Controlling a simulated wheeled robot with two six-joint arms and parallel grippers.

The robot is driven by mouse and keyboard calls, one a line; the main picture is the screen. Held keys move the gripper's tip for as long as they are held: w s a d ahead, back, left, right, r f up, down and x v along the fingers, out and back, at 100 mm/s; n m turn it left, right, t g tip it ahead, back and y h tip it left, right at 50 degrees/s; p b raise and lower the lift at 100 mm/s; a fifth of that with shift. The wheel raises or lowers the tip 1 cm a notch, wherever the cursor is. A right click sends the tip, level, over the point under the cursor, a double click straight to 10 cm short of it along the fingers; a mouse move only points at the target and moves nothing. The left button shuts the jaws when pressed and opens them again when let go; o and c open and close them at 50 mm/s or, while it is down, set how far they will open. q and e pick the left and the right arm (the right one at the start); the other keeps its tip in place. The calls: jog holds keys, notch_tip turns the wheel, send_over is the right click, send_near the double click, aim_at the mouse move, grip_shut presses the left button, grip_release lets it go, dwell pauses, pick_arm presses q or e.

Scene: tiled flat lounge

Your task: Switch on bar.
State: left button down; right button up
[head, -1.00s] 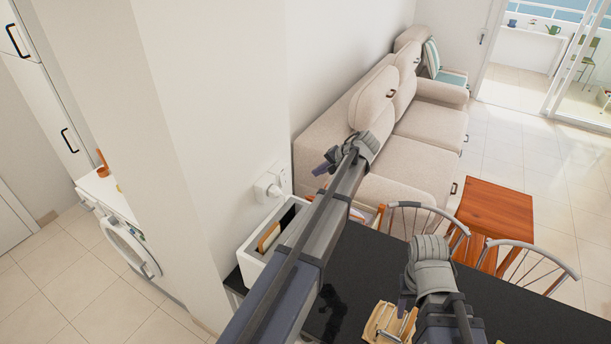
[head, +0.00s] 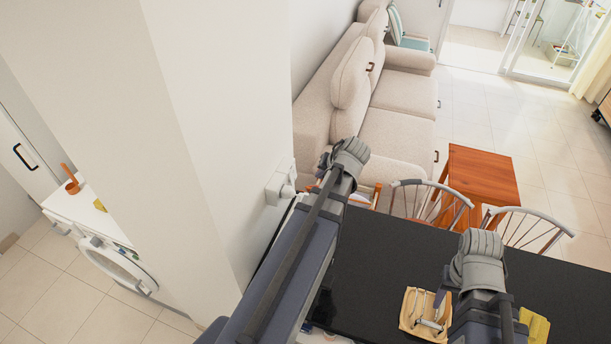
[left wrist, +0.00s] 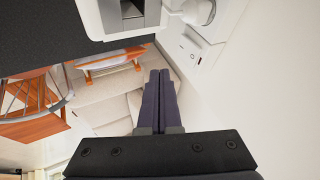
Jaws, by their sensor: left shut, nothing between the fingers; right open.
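A white bar-like fitting (head: 281,184) sits on the wall by the pillar's edge in the head view. In the left wrist view, a white wall fitting (left wrist: 197,50) with small marks and a round plug-like part (left wrist: 196,12) lies up and right of my fingers. My left gripper (head: 323,165) is just right of the fitting in the head view, apart from it in the picture. Its dark fingers (left wrist: 159,72) are shut together and empty. My right gripper (head: 441,302) is open, above a small wooden tray; its fingers are partly hidden. Whether the bar is on cannot be told.
A black counter (head: 375,265) lies below my arms, with the wooden tray (head: 408,322) and a yellow item (head: 535,325) on it. Chairs (head: 432,192), a red-brown table (head: 483,180) and a beige sofa (head: 395,135) stand beyond. The pillar (head: 215,120) is close on the left.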

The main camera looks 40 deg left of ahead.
aim_at(293, 175)
pick_arm(q)
jog(key=a+f+b, duration=0.8)
jog(key=a, duration=0.1)
jog(key=shift+w+f+b, duration=0.35)
jog(key=shift+w, duration=0.1)
jog(key=shift+a, duration=0.1)
jog(key=shift+s+a+f, duration=0.1)
jog(key=shift+a, duration=0.15)
dwell(0.5)
